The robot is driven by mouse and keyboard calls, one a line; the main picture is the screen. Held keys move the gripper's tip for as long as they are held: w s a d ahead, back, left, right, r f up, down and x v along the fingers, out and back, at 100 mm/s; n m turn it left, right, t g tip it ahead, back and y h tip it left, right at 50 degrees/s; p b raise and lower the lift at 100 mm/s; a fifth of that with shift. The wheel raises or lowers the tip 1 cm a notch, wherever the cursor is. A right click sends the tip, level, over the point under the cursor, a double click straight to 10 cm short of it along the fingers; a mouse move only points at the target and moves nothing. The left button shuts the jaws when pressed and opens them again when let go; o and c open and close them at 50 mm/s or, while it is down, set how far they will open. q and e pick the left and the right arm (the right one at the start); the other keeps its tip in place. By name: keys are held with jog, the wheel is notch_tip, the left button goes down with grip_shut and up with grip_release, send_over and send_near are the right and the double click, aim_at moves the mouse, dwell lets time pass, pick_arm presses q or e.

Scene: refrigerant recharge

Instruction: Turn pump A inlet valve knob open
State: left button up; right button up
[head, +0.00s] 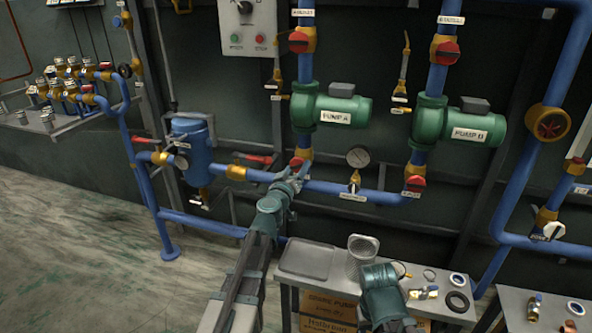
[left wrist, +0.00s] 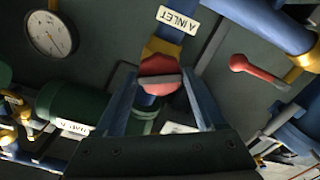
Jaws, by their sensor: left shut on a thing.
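The red pump A inlet valve knob (head: 297,162) sits on the yellow valve body below the green pump A (head: 318,108). In the left wrist view, the red knob (left wrist: 161,76) lies between my two blue-grey fingers, beside the label "A INLET" (left wrist: 178,19). A grey bar crosses its face. My left gripper (head: 293,170) is at the knob and shut on it. The fingers partly hide the knob in the head view. Part of my right arm shows at the bottom of the head view; its gripper cannot be made out.
Pump B (head: 460,125) and its red inlet knob (head: 416,183) stand to the right. A gauge (head: 358,157) and blue pipes are close by. A red lever (left wrist: 257,69) is near my fingers. A bench with a tray (head: 306,260) and loose parts stands below.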

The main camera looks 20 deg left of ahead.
pick_arm(q)
jog(key=n, duration=0.3)
jog(key=shift+n, duration=0.3)
jog(key=shift+n, duration=2.3)
jog(key=n, duration=0.3)
jog(key=shift+s, duration=0.1)
jog(key=o, duration=1.4)
jog(key=shift+n, duration=0.3)
jog(key=shift+o, duration=0.2)
